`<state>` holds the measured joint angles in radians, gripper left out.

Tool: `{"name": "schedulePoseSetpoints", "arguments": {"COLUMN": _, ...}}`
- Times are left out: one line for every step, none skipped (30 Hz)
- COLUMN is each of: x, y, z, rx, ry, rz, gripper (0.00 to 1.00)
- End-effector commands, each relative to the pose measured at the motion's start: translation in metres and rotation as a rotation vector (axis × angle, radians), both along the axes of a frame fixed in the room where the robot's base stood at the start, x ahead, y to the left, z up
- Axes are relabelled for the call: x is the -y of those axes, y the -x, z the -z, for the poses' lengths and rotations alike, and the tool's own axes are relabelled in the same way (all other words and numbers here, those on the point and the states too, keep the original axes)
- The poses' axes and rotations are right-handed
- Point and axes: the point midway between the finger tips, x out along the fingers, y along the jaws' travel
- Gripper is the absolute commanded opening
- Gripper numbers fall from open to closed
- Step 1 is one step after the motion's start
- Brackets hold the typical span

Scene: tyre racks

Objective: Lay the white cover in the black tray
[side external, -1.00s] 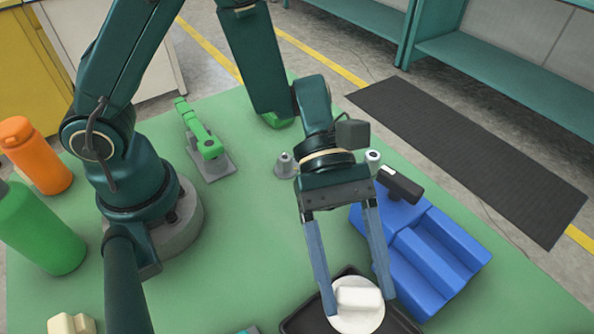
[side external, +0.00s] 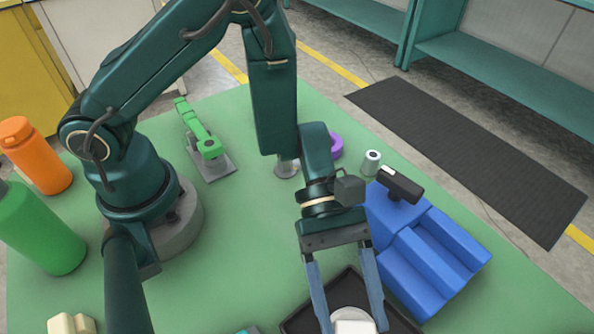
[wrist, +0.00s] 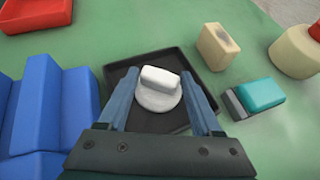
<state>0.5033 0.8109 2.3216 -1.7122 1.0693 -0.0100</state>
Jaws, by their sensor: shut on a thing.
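The white cover (wrist: 158,97), a round disc with a block-shaped handle on top, is between the two fingers of my gripper (wrist: 161,77). My gripper is shut on it. In the side view the cover (side external: 353,315) is partly cut off by the bottom edge, between the fingertips (side external: 354,326). The black tray (wrist: 172,60) is a shallow square with a raised rim, and the cover appears within its outline. In the side view the tray (side external: 299,322) is also cut off. I cannot tell whether the cover touches the tray floor.
A blue stepped block (side external: 430,262) stands close to the tray, with a black-handled tool (side external: 401,185) on it. In the wrist view, a beige block (wrist: 218,46) and a teal-and-grey block (wrist: 256,98) lie right of the tray. A purple ring (side external: 337,146) lies farther back.

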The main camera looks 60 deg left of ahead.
Motion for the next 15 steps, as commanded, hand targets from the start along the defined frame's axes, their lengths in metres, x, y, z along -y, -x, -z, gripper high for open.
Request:
{"name": "schedulePoseSetpoints", "arguments": {"x": 0.0000, "y": 0.0000, "z": 0.0015, "rx": -0.001, "ry": 0.000, "rz": 0.000, "gripper": 0.12}}
{"name": "schedulePoseSetpoints", "arguments": {"x": 0.0000, "y": 0.0000, "z": 0.0015, "rx": -0.001, "ry": 0.000, "rz": 0.000, "gripper": 0.74}}
{"name": "schedulePoseSetpoints", "arguments": {"x": 0.0000, "y": -0.0001, "z": 0.0013, "rx": 0.000, "ry": 0.000, "rz": 0.000, "gripper": 0.89}}
{"name": "schedulePoseSetpoints", "arguments": {"x": 0.0000, "y": -0.0001, "z": 0.0013, "rx": 0.000, "ry": 0.000, "rz": 0.000, "gripper": 0.96}}
{"name": "schedulePoseSetpoints", "arguments": {"x": 0.0000, "y": -0.0001, "z": 0.0013, "rx": 0.000, "ry": 0.000, "rz": 0.000, "gripper": 0.96}}
{"name": "schedulePoseSetpoints", "arguments": {"x": 0.0000, "y": -0.0001, "z": 0.0012, "rx": 0.000, "ry": 0.000, "rz": 0.000, "gripper": 0.96}}
{"name": "schedulePoseSetpoints", "arguments": {"x": 0.0000, "y": -0.0001, "z": 0.0012, "rx": 0.000, "ry": 0.000, "rz": 0.000, "gripper": 0.96}}
{"name": "schedulePoseSetpoints", "arguments": {"x": 0.0000, "y": -0.0001, "z": 0.0011, "rx": 0.000, "ry": 0.000, "rz": 0.000, "gripper": 0.96}}
{"name": "schedulePoseSetpoints", "arguments": {"x": 0.0000, "y": -0.0001, "z": 0.0011, "rx": 0.000, "ry": 0.000, "rz": 0.000, "gripper": 0.96}}
{"name": "schedulePoseSetpoints", "arguments": {"x": 0.0000, "y": -0.0001, "z": 0.0011, "rx": 0.000, "ry": 0.000, "rz": 0.000, "gripper": 0.96}}
{"name": "schedulePoseSetpoints", "arguments": {"x": 0.0000, "y": -0.0001, "z": 0.0011, "rx": 0.000, "ry": 0.000, "rz": 0.000, "gripper": 0.96}}
{"name": "schedulePoseSetpoints", "arguments": {"x": 0.0000, "y": -0.0001, "z": 0.0010, "rx": 0.000, "ry": 0.000, "rz": 0.000, "gripper": 0.96}}
{"name": "schedulePoseSetpoints", "arguments": {"x": 0.0000, "y": -0.0002, "z": 0.0008, "rx": 0.000, "ry": 0.000, "rz": 0.000, "gripper": 0.96}}
{"name": "schedulePoseSetpoints", "arguments": {"x": 0.0000, "y": -0.0002, "z": 0.0003, "rx": 0.000, "ry": 0.000, "rz": -0.001, "gripper": 0.96}}
{"name": "schedulePoseSetpoints", "arguments": {"x": 0.0000, "y": -0.0003, "z": -0.0011, "rx": 0.001, "ry": 0.000, "rz": 0.000, "gripper": 0.96}}
